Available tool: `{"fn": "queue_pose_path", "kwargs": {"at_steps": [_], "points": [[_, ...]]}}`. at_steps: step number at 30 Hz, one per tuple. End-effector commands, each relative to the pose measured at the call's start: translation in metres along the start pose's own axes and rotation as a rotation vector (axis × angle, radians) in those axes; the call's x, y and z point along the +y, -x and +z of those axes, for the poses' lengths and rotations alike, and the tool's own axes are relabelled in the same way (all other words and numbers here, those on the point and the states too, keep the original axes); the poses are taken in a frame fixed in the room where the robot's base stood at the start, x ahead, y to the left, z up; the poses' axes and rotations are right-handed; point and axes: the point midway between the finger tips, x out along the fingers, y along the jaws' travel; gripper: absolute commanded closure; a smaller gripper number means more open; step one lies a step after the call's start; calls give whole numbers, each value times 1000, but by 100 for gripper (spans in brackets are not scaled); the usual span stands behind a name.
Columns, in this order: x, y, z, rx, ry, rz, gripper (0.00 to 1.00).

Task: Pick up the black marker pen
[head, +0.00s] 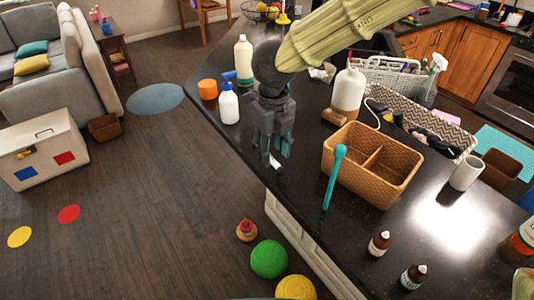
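My gripper (275,151) points down over the left edge of the black counter. Its dark fingers appear apart. A small white piece (275,162) shows just below the fingertips; I cannot tell what it belongs to or whether they touch it. I cannot clearly make out a black marker pen; a dark pen would be hard to see against the black counter and the gripper.
A soap dispenser (348,90) stands behind. Small brown bottles (379,243) stand near the front edge.

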Motion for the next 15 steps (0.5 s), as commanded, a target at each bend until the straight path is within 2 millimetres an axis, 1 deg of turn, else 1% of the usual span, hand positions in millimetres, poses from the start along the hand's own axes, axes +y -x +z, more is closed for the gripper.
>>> {"fn": "queue_pose_path", "kwargs": {"at_steps": [1,3,7,10,15], "points": [[-4,-9,5,12,0,4,60],[-7,-21,10,15,0,6,60],[-8,-35,9,13,-1,6,60],[-5,-38,4,7,-1,3,60],[1,-37,-4,1,-1,-1,60]]}}
